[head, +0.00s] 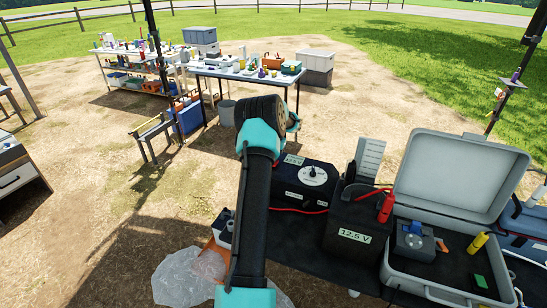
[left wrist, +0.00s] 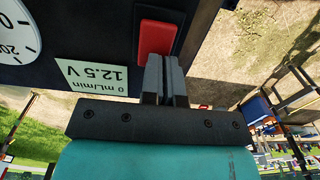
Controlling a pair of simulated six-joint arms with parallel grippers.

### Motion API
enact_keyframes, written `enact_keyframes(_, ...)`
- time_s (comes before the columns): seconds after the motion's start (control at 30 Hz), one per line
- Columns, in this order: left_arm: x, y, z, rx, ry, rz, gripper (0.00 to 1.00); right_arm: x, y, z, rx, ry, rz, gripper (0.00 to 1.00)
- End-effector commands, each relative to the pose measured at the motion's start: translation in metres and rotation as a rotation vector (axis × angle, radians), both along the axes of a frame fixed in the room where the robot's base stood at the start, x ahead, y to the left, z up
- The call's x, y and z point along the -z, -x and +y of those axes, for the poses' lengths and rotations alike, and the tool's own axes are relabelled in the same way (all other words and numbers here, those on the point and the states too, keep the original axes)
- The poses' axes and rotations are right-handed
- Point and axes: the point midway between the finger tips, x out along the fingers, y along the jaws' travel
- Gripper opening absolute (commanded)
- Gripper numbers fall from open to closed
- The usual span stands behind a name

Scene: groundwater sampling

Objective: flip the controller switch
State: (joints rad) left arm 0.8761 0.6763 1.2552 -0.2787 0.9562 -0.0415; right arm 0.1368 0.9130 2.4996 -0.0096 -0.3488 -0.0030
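The controller (head: 316,176) is a black box with a white round dial, on the dark table in the head view. In the left wrist view its dark face (left wrist: 100,25) fills the upper left, with an upside-down label reading 0 mL/min and 12.5 V. The red rocker switch (left wrist: 157,38) sits in a dark frame there. My left gripper (left wrist: 165,62) has its fingers together, with tips at the switch's lower end; I cannot tell whether they touch. In the head view my left arm hides that gripper and the switch. My right gripper is in neither view.
Right of the controller stand a black battery (head: 358,215) with red clamps and an open grey case (head: 447,180) holding small items. A clear plastic bag (head: 188,277) lies at the table's left. A cluttered white table (head: 245,73) stands farther back on bare ground.

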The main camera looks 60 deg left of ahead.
Motion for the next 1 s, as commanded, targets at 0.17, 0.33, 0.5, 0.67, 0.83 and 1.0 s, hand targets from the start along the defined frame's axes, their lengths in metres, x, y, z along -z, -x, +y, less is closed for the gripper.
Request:
enact_keyframes(0.17,0.015,0.011,-0.011,0.000,0.030,0.022,0.00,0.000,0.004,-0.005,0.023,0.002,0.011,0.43)
enact_keyframes(0.33,0.015,0.014,-0.013,-0.001,0.033,0.024,0.00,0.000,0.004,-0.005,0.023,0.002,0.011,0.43)
enact_keyframes(0.5,0.015,0.014,-0.014,-0.002,0.034,0.025,0.00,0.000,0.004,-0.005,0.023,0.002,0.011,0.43)
enact_keyframes(0.67,0.014,0.014,-0.014,-0.002,0.034,0.025,0.00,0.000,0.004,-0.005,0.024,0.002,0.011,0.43)
enact_keyframes(0.83,0.004,0.012,-0.013,0.000,0.031,0.023,0.00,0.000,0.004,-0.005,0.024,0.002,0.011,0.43)
enact_keyframes(1.0,-0.019,0.008,-0.012,0.003,0.022,0.015,0.00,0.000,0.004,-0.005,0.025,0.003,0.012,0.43)
